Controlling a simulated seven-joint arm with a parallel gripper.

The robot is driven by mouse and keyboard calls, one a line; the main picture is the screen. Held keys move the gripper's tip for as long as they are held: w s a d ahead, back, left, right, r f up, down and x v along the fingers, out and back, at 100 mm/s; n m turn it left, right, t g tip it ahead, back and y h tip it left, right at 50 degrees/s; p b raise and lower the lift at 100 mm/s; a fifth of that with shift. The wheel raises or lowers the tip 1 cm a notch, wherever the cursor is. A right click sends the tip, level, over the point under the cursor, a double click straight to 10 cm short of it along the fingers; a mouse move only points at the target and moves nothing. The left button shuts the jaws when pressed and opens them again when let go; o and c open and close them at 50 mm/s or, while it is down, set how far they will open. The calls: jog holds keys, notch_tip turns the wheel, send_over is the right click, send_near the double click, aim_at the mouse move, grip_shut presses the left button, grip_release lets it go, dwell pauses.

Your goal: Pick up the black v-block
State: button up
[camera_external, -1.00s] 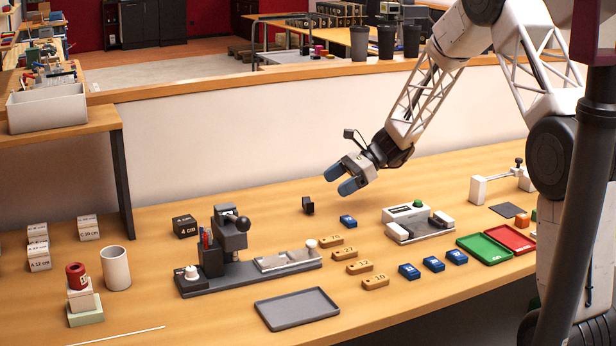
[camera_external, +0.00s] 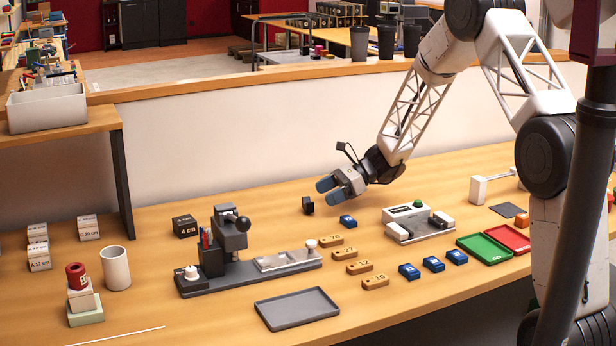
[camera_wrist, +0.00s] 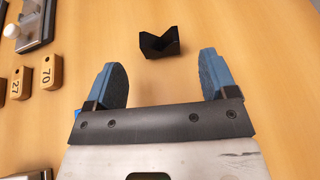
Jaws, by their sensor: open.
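The black v-block (camera_external: 307,205) stands on the wooden table, behind the blue block and to the left of my gripper in the external view. In the wrist view the v-block (camera_wrist: 159,43) lies ahead of my fingertips, roughly midway across the gap, with its notch visible. My gripper (camera_external: 329,192) is low over the table, just right of the v-block, with its blue fingers apart. In the wrist view my gripper (camera_wrist: 166,72) is open with nothing between the fingers.
A blue block (camera_external: 348,221) sits close by, front right of the v-block. Numbered wooden tags (camera_external: 331,240) lie in front. A grey marking fixture (camera_external: 230,265) stands left, and a white-and-grey device (camera_external: 418,222) right. The table behind the v-block is clear.

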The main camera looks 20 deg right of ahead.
aim_at(308, 202)
jog(key=shift+a+f, duration=0.2)
jog(key=shift+a, duration=0.25)
jog(key=shift+x, duration=2.6)
jog(key=shift+r, duration=0.15)
jog(key=c, duration=1)
jog(key=shift+r, duration=0.15)
